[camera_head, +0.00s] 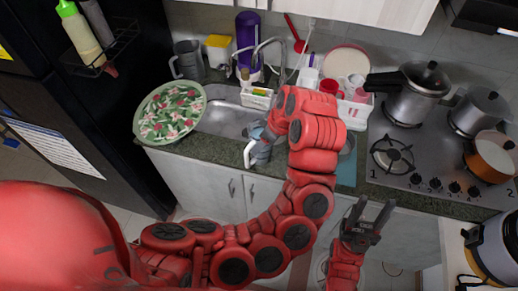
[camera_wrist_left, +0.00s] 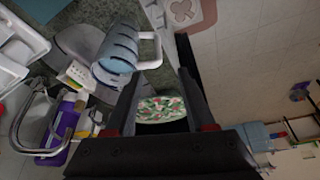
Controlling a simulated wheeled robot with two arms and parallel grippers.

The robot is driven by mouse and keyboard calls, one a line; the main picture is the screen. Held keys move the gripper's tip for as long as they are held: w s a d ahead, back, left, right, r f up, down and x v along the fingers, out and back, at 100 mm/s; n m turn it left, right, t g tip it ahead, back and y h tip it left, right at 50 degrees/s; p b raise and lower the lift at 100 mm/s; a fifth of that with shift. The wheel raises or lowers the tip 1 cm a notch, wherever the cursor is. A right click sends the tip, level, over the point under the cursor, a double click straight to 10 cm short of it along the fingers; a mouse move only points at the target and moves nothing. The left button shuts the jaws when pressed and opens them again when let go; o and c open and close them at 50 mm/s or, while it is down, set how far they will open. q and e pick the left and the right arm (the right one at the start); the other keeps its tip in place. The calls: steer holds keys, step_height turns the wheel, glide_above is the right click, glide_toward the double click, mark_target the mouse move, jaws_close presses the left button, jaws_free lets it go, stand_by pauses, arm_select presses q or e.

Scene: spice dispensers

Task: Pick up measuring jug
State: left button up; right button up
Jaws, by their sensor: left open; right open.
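The measuring jug (camera_wrist_left: 117,52) is translucent blue-grey with darker bands and a white handle (camera_wrist_left: 150,48). It also shows in the head view (camera_head: 261,152), at the front edge of the counter by the sink, partly covered by my left arm. In the left wrist view, my left gripper (camera_wrist_left: 160,72) is open and empty, with the jug beside the fingertips and its handle reaching towards the space ahead of them. My left gripper is hidden behind its own arm in the head view. My right gripper (camera_head: 374,212) is open and empty, in front of the lower cabinets.
A floral tray (camera_head: 170,112) lies left of the sink (camera_head: 225,116). A dark grey jug (camera_head: 188,60), a yellow-lidded tub (camera_head: 218,50) and a purple container (camera_head: 246,35) stand behind. The stove (camera_head: 430,160) with several pots is on the right.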

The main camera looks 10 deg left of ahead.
arm_select(q)
steer(key=b, duration=0.9)
glide_toward(247, 159)
steer(key=x, duration=0.5)
steer(key=shift+w+d+f, duration=0.15)
steer(key=shift+d+f, duration=0.05)
steer(key=shift+f, duration=0.05)
steer(key=shift+w+a+f+b, duration=0.15)
steer(key=shift+a+f+b, duration=0.15)
steer(key=shift+f+b, duration=0.3)
steer(key=shift+b+x, duration=0.45)
steer(key=shift+x, duration=1.9)
steer(key=shift+a, duration=0.1)
jaws_close()
